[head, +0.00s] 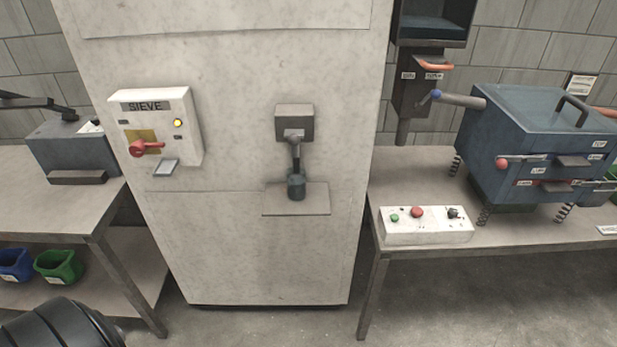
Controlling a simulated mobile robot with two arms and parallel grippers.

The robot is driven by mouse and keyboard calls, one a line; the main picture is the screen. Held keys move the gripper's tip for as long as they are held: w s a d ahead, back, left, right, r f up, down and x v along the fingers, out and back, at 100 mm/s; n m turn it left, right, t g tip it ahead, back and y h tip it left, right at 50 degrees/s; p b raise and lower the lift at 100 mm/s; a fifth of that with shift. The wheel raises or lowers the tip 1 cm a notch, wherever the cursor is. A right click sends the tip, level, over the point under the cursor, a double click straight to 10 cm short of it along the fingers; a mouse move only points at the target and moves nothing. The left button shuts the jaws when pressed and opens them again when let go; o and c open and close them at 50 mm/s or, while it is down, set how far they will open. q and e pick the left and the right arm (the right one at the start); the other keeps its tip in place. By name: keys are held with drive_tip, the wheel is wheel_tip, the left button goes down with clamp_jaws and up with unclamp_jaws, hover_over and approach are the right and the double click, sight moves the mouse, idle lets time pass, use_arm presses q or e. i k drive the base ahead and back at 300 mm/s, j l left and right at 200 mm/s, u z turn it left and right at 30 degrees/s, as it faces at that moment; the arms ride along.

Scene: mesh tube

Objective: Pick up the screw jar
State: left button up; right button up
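A small dark blue-grey cylinder (296,187) sits at the lower end of a dark bent spout (295,150) on the front of the tall pale cabinet. It is just above or on a small flat ledge (312,204). It may be the screw jar, but it is too small to tell, and I cannot tell whether it is joined to the spout. No other thing in view is clearly a screw jar. Neither of my grippers is in view. A dark ribbed rounded part (62,328) at the bottom left corner may be my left arm.
The cabinet (240,250) carries a SIEVE panel (157,130) with a red handle and lit yellow lamp. The left table (50,215) has blue (14,265) and green (60,265) bins below. The right table (520,235) holds a button box (426,231) and blue spring-mounted machine (535,140).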

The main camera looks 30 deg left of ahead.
sight(296, 175)
drive_tip(key=u, duration=0.65)
drive_tip(key=i+l+u, duration=0.15)
drive_tip(key=l+u, duration=0.2)
drive_tip(key=i+l+u, duration=0.1)
drive_tip(key=l+u, duration=0.2)
drive_tip(key=l, duration=0.3)
drive_tip(key=l+u, duration=0.35)
drive_tip(key=l, duration=0.15)
drive_tip(key=i, duration=0.05)
